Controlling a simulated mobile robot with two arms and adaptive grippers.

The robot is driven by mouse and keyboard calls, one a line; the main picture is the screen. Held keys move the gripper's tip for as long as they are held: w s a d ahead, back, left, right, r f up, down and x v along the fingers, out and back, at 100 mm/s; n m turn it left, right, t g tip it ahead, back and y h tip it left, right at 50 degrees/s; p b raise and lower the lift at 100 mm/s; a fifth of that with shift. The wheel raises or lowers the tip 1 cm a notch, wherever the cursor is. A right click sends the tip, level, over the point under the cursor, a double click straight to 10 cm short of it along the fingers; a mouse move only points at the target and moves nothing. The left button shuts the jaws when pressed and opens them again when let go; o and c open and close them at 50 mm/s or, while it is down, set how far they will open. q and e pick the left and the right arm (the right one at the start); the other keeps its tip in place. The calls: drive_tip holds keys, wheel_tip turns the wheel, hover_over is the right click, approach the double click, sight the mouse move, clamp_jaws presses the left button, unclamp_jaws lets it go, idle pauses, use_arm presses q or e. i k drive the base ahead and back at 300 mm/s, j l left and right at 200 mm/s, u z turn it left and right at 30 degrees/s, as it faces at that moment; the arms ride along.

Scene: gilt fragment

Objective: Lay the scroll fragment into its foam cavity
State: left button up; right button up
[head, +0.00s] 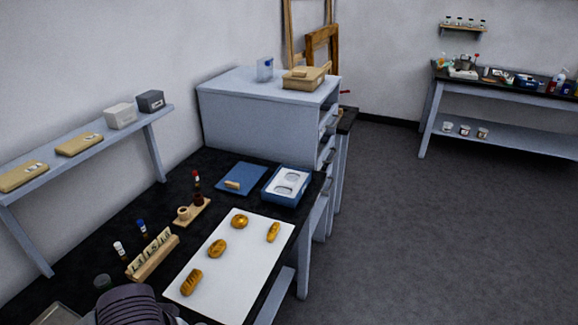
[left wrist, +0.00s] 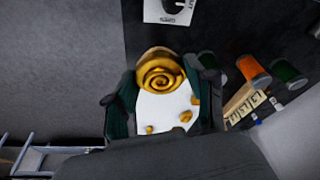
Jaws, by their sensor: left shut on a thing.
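My left gripper (left wrist: 162,92) is shut on a gold scroll fragment (left wrist: 160,74) with a spiral face, held between its two dark fingers in the left wrist view. The white board (left wrist: 160,108) shows below and behind it. The head view does not show the held fragment clearly. The blue tray with white foam (head: 304,176) stands at the back of the black bench; its foam has two pale cavities (head: 289,179) that look empty. Several gold fragments (head: 239,221) lie apart on the white board (head: 253,262). My right gripper is in neither view.
A blue pad (head: 236,174) with a small tan piece lies left of the tray. A bottle stand (head: 190,213), a labelled wooden rack (head: 152,258) and small capped bottles line the board's left side. A grey drawer cabinet (head: 260,120) stands behind. Open floor lies to the right.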

sight(291, 179)
drive_tip(key=i+l+u, duration=0.25)
drive_tip(key=i+l, duration=0.55)
drive_tip(key=i, duration=0.25)
drive_tip(key=i+l+u, duration=0.25)
drive_tip(key=i+l, duration=0.75)
